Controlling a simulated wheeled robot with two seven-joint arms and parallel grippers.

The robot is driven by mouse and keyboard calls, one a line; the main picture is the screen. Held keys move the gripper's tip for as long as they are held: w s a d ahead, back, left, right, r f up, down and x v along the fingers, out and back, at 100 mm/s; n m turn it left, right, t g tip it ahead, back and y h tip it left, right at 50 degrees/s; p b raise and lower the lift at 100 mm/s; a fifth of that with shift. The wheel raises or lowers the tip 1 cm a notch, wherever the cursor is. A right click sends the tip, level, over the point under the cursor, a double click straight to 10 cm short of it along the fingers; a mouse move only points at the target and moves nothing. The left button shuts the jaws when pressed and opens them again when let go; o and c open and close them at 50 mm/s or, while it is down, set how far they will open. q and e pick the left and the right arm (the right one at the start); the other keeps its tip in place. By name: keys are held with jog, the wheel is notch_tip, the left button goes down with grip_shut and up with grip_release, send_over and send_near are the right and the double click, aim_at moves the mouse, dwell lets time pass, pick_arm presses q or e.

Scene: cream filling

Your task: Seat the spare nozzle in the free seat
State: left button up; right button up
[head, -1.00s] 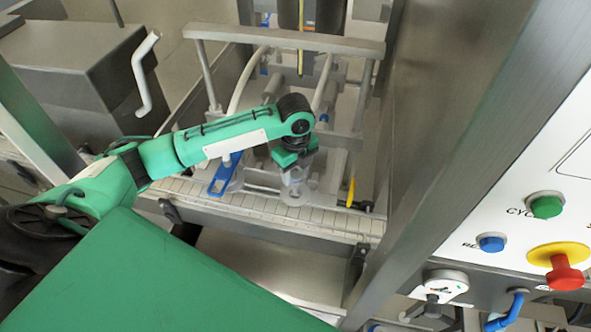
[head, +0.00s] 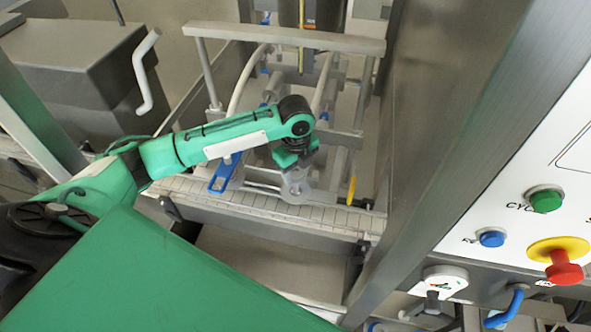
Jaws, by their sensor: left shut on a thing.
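My left gripper (head: 296,168) reaches in from the left and points down over the conveyor. It is shut on a clear, translucent piece (head: 296,188), which looks like the nozzle. The piece hangs upright below the fingers, over the slatted belt in front of the filling frame. I cannot tell whether its lower end touches anything. The free seat cannot be made out; the gripper and arm cover part of that area. My right gripper is not in view.
A slatted conveyor (head: 262,207) runs across below the gripper. A grey crossbar frame (head: 285,40) stands behind it. A blue handle (head: 224,174) is left of the gripper, a yellow lever (head: 351,189) right. A steel post (head: 440,150) and button panel with red stop (head: 564,268) stand right.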

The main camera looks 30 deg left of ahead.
pick_arm(q)
jog(key=shift+s+f, duration=0.45)
jog(key=shift+f, duration=0.2)
jog(key=shift+f+b, duration=0.35)
jog(key=shift+f, duration=0.55)
jog(key=shift+w+d+f, duration=0.1)
jog(key=shift+w+f, duration=0.1)
jog(key=shift+c, duration=0.6)
jog(key=shift+w+a+f, duration=0.2)
jog(key=shift+w, duration=0.15)
jog(key=shift+a, duration=0.15)
jog(key=shift+r, duration=0.15)
